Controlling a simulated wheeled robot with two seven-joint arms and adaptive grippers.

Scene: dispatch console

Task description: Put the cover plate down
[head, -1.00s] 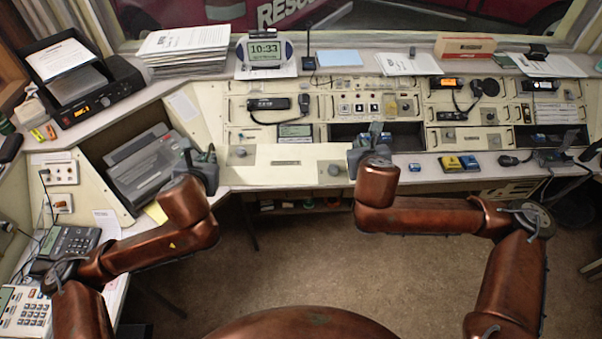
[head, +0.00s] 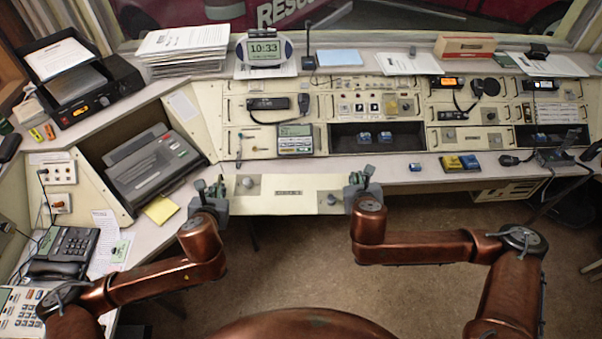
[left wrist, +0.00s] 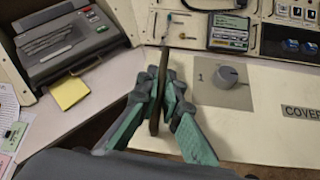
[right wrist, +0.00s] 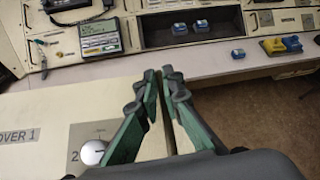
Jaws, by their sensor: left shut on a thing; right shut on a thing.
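The cover plate (head: 270,205) is a cream panel labelled "COVER 1", with a knob at each end. It also shows in the left wrist view (left wrist: 255,130) and in the right wrist view (right wrist: 50,105). My left gripper (head: 214,188) is shut on its left edge, beside knob 1. My right gripper (head: 361,180) is shut on its right edge, beside knob 2. The plate is roughly level at the front edge of the desk (head: 400,180). I cannot tell whether it touches the desk. The desk surface under it is hidden.
Behind the plate, the console has a dark open bay (head: 350,143) with small blue modules (head: 365,137) inside. A grey meter (head: 295,139) stands left of it. A yellow note (head: 161,209) lies left of my left gripper. Blue and yellow blocks (head: 460,162) sit on the desk to the right.

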